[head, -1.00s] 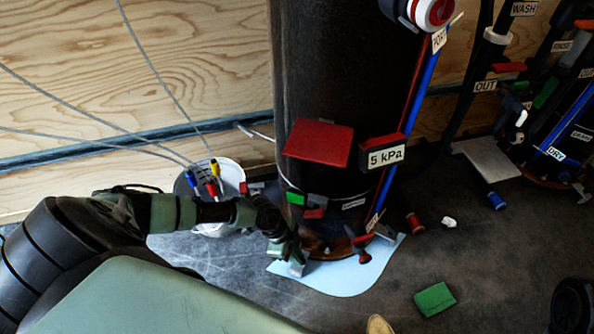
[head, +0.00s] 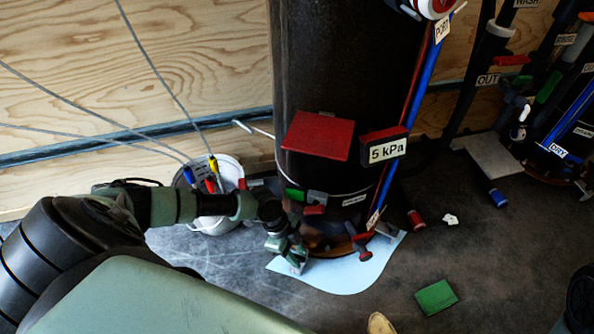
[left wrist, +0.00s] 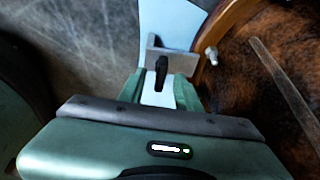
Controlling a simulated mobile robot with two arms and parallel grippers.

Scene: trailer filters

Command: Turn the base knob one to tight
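The dark tank (head: 335,90) stands on a brown base ring, which also shows in the left wrist view (left wrist: 212,42). A small black knob (left wrist: 161,70) sits at a grey metal bracket (left wrist: 172,58) beside that ring. My left gripper (head: 292,258) is low at the tank's left front foot. In the left wrist view its green fingers (left wrist: 160,90) are apart, one on each side of the black knob, with gaps showing. I cannot tell whether a finger touches it. Another base knob, red (head: 362,246), shows at the tank's front right. My right gripper is not in view.
A pale blue mat (head: 345,278) lies under the tank foot. A white bucket (head: 228,175) with coloured cable ends stands behind my left arm. A red flap (head: 318,136) and a 5 kPa box (head: 384,148) stick out above. A green pad (head: 436,297) lies on the floor.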

